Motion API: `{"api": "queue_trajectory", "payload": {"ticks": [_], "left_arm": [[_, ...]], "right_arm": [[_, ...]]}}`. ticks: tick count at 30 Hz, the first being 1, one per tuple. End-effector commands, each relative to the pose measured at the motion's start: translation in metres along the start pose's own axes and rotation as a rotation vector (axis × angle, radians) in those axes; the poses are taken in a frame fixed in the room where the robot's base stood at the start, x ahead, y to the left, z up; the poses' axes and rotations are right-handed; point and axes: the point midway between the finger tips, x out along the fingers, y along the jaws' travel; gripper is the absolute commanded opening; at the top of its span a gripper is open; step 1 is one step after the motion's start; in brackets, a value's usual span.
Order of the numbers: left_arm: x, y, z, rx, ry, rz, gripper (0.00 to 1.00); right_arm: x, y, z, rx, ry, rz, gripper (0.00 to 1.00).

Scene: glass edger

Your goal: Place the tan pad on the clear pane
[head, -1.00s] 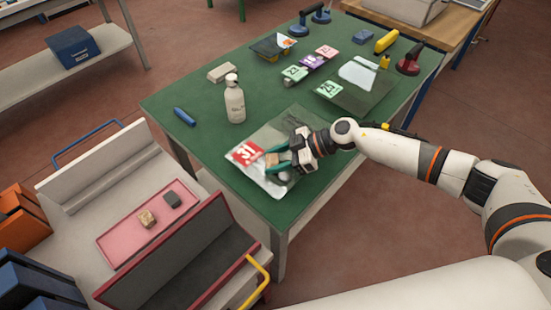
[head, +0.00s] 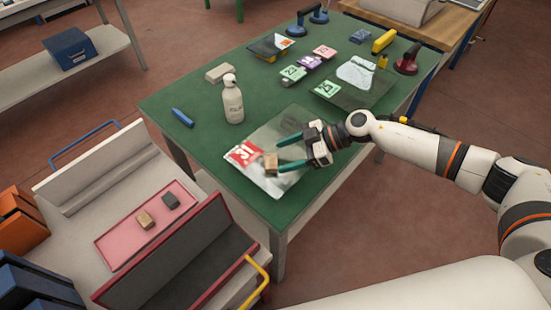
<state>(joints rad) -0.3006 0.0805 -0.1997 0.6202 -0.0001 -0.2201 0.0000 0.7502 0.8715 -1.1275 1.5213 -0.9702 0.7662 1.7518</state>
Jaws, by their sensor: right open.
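A small tan pad (head: 270,163) rests on a clear glass pane (head: 266,187) at the front of the green table, beside the pane's red label (head: 243,153). My right gripper (head: 279,154) points left over the pane. Its two green fingers are spread apart and empty, with their tips just right of the pad. Whether a fingertip still touches the pad I cannot tell. A second tan pad (head: 145,219) lies on the pink tray, next to a dark grey one (head: 171,201). My left gripper is not in view.
A white bottle (head: 233,103) stands behind the pane, with a blue marker (head: 183,117) to its left and a pale block (head: 219,73) behind. Another pane (head: 358,93), small labelled packs and suction cups (head: 409,61) occupy the far side. The pink tray (head: 116,249) sits on the cart.

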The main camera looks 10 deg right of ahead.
Motion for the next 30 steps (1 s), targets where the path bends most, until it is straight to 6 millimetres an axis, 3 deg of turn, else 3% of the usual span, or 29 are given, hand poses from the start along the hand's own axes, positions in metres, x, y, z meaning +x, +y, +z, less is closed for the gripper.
{"api": "queue_trajectory", "payload": {"ticks": [6, 12, 30], "left_arm": [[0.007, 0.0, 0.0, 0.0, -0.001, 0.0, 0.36], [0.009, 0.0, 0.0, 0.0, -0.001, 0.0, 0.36], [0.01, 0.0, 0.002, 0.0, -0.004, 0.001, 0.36]], "right_arm": [[-0.048, 0.0, -0.002, 0.001, 0.003, -0.002, 0.66], [-0.073, 0.0, -0.001, 0.0, 0.001, 0.0, 0.66], [-0.079, 0.0, 0.0, 0.0, -0.001, 0.001, 0.66]]}}
